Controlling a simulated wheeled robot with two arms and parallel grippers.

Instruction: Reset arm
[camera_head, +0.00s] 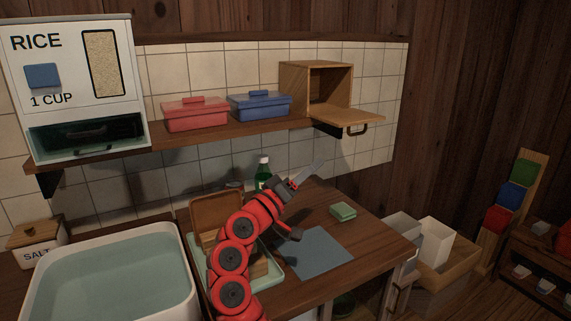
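My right arm comes up from the bottom edge, red with dark joints, over the wooden counter (380,246). Its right gripper (292,208) is at the counter's back middle, above and behind the blue-grey mat (320,252). One red and dark part with a pale grey, narrow end points up and right toward the wall. A dark part shows lower, near the mat. I cannot tell whether the fingers are apart or shut. My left gripper is not in view.
My arm partly hides a pale green tray (267,276) and a brown box (216,211). A green bottle (263,170) stands behind the arm. A water-filled basin (110,285) is left. An open wooden box (328,88) sits on the shelf. A green sponge-like block (343,211) lies right.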

